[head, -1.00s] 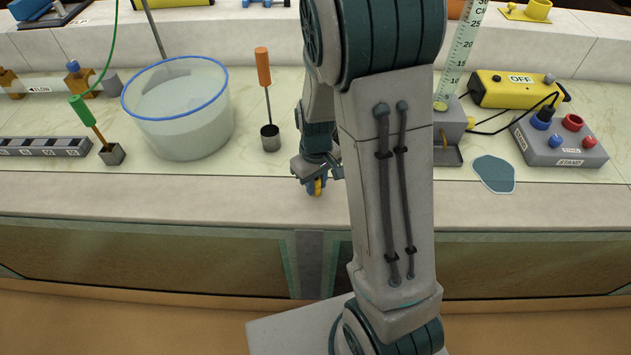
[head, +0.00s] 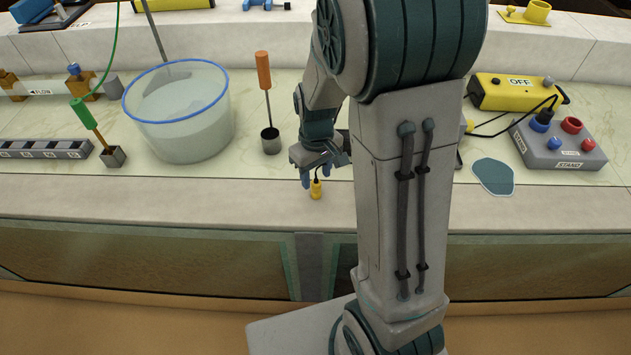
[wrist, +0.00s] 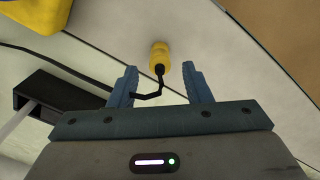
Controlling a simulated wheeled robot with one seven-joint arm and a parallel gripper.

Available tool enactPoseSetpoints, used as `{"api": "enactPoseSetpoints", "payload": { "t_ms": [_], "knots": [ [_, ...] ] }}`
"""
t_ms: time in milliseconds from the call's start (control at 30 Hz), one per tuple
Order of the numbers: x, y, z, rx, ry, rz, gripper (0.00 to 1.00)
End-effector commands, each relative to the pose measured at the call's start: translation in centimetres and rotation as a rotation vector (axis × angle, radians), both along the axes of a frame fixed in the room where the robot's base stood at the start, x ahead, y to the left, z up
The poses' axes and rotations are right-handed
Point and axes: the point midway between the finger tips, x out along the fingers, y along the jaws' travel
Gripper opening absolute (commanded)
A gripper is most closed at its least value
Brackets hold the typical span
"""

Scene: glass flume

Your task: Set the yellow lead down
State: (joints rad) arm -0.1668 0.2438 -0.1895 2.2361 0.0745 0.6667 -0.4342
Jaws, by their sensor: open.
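The yellow lead's plug (head: 316,189) rests on the pale front ledge of the counter, just in front of my gripper (head: 318,179) in the head view. In the wrist view the yellow plug (wrist: 160,58) lies beyond the fingertips, and its black cable runs back between the fingers and off to the left. My gripper (wrist: 158,78) is open, with its blue fingers apart on either side of the cable and clear of the plug. My arm hides part of the counter behind it in the head view.
A water-filled tub (head: 180,112), an orange-handled tool in a metal cup (head: 270,140) and a green-handled tool (head: 88,118) stand to the left. A yellow box (head: 515,92), a grey stand (head: 560,140) and a blue-green patch (head: 493,177) are to the right. The front ledge is otherwise clear.

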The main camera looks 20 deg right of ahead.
Motion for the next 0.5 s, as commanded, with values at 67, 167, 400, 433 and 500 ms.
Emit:
{"api": "enactPoseSetpoints", "payload": {
  "t_ms": [67, 167, 400, 433, 500],
  "knots": [
    [0.1, 0.0, 2.1, 0.0, -0.005, 0.002, 0.44],
    [0.1, 0.0, 4.1, 0.001, -0.005, 0.001, 0.44],
    [0.0, 0.0, 7.1, -0.001, -0.001, 0.001, 0.44],
    [0.0, 0.0, 7.3, -0.001, -0.001, 0.0, 0.44],
    [-0.3, 0.0, 7.8, 0.002, -0.007, -0.008, 0.44]
  ]
}}
